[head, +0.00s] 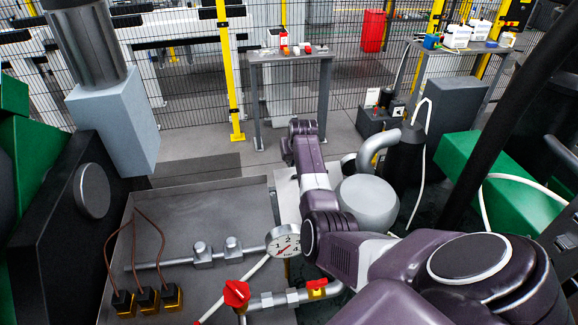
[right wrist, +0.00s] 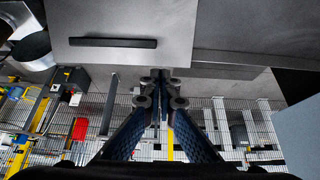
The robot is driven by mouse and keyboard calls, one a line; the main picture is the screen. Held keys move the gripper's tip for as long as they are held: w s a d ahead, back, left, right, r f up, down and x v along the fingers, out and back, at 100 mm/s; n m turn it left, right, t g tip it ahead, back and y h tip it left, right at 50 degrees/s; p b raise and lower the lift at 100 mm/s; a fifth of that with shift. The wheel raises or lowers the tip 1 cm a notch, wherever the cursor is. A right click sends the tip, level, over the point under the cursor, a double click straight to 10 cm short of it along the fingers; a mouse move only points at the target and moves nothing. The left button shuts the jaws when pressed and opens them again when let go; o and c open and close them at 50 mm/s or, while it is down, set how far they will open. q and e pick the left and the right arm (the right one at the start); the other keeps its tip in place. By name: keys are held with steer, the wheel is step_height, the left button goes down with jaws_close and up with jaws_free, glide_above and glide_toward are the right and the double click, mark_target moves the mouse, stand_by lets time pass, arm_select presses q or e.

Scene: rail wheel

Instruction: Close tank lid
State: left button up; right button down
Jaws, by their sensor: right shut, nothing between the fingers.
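A light grey panel with a dark bar handle (right wrist: 113,42), which looks like the tank lid (right wrist: 190,28), fills the top middle of the right wrist view. In the head view a strip of the light grey panel (head: 285,186) shows left of a grey cylinder, mostly behind my right arm. I cannot tell whether the lid is fully down or raised. My right gripper (right wrist: 160,82) is shut and empty, its fingertips close to the panel's edge in the picture; contact cannot be told. In the head view the arm hides its fingers. My left gripper is not in view.
A grey cylinder (head: 368,203) with a bent pipe stands right of my arm. A flat grey tray (head: 200,215) with pipes, a gauge (head: 284,241) and a red valve (head: 236,293) lies to the left. A small table (head: 290,57) and a mesh fence stand behind.

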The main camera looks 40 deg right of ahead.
mark_target(288, 169)
steer(key=shift+b+x, duration=0.35)
steer(key=shift+x, duration=2)
steer(key=shift+b+x, duration=0.9)
steer(key=shift+x, duration=0.25)
steer(key=shift+w+r, duration=0.1)
steer(key=shift+w, duration=0.1)
steer(key=b+x, duration=0.3)
steer(key=b, duration=0.5)
steer(key=shift+w+d+f+b, duration=0.15)
steer(key=shift+w+f+b, duration=0.05)
steer(key=shift+w+b, duration=0.2)
steer(key=shift+r, duration=0.25)
